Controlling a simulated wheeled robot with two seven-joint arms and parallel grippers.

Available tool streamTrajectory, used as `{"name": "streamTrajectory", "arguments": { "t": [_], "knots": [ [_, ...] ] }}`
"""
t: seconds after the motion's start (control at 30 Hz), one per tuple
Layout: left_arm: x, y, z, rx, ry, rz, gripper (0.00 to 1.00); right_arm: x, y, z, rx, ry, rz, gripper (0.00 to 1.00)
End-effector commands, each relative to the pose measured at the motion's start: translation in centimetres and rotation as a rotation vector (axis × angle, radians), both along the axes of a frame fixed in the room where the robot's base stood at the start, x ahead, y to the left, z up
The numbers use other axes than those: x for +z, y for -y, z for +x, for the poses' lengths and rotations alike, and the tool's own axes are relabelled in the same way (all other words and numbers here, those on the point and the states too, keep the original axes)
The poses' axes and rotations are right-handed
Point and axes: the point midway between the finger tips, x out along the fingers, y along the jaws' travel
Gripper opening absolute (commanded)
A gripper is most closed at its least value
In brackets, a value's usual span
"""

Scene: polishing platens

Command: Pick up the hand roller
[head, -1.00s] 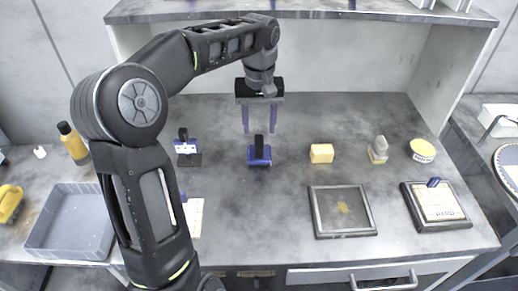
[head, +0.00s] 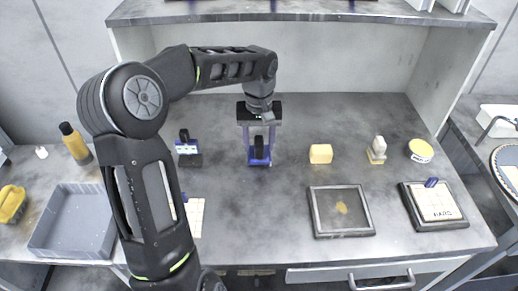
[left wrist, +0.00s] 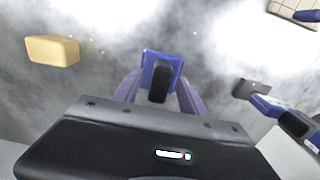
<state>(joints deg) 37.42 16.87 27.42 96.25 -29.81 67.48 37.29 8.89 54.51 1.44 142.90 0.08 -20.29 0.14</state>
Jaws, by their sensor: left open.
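A blue tool with a black upright handle, which I take for the hand roller (head: 259,158), stands on the grey worktop. In the left wrist view the roller (left wrist: 163,60) shows its blue body and black handle between the fingers. My left gripper (head: 259,154) points down over it, open, with one finger on each side of the handle; it also shows in the left wrist view (left wrist: 158,82). I cannot tell whether the fingers touch it. My right gripper is not in view.
A blue and white tool (head: 187,148) on a dark base stands left of the roller. A yellow block (head: 320,153), a pale knobbed piece (head: 377,151) and a yellow round tin (head: 420,151) stand to the right. A framed plate (head: 325,215) lies in front.

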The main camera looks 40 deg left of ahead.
Motion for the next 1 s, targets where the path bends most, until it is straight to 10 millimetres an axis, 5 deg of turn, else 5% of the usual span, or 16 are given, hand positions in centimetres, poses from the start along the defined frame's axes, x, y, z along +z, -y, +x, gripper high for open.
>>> {"name": "streamTrajectory", "arguments": {
  "t": [0.47, 1.0],
  "knots": [
    [0.04, -0.01, 0.01, 0.0, 0.0, 0.0, 0.49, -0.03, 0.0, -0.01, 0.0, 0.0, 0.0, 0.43],
    [0.04, -0.01, 0.01, 0.001, 0.0, 0.0, 0.07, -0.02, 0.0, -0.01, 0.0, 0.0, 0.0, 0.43]
  ]
}}
